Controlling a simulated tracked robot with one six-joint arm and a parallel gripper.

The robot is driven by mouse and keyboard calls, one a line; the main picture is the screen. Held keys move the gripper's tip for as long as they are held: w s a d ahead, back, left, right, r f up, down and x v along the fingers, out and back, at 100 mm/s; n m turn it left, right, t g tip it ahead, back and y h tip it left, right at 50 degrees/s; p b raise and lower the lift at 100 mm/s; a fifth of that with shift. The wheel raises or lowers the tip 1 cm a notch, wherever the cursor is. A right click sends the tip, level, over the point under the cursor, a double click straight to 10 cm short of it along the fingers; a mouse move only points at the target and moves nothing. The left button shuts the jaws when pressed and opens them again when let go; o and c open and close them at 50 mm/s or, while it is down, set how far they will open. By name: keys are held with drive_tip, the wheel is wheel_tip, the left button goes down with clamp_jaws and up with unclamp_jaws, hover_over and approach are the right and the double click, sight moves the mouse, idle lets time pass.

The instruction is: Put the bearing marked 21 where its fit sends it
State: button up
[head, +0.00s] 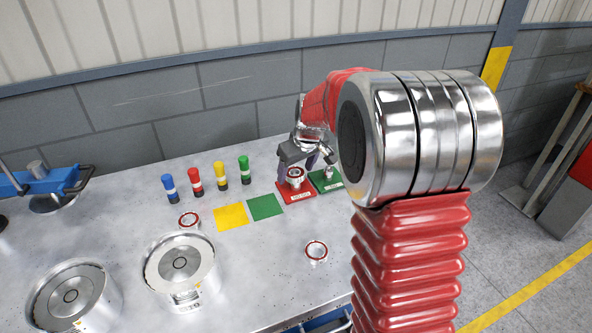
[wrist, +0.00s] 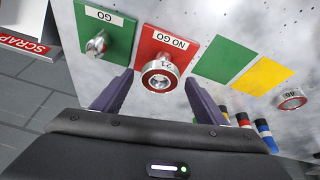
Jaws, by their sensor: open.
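The bearing marked 21 (wrist: 161,82) is a steel ring with a red inner ring, at the red NO GO plate (wrist: 172,42) in the wrist view. It also shows in the head view (head: 295,176). I cannot tell whether it sits over that plate's plug or on top of it. My gripper (wrist: 160,75) is open, with one finger on each side of the bearing; contact is not clear. The green GO plate (wrist: 88,22) with its bare steel plug (wrist: 97,45) is beside it. A green square (head: 265,207) and a yellow square (head: 231,216) lie empty on the bench.
Two other red-ringed bearings lie on the bench, one by the yellow square (head: 189,220) and one nearer the front (head: 316,250). Several coloured cylinders (head: 220,176) stand behind the squares. Two round steel drums (head: 180,262) stand at left. A SCRAP sign (wrist: 25,45) is beyond the bench edge.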

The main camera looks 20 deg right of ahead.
drive_tip(key=v, duration=1.4)
drive_tip(key=shift+f, duration=0.15)
drive_tip(key=s+a+f, duration=0.1)
drive_tip(key=s+a, duration=0.3)
drive_tip(key=s, duration=0.5)
drive_tip(key=s+a+f+m, duration=0.1)
drive_tip(key=s+a, duration=0.3)
drive_tip(key=s, duration=0.4)
drive_tip(key=s+a+f+m+t, duration=0.1)
drive_tip(key=s+a, duration=0.3)
drive_tip(key=s, duration=0.5)
drive_tip(key=shift+s+a, duration=0.3)
drive_tip(key=shift+a, duration=0.1)
drive_tip(key=shift+o, duration=0.6)
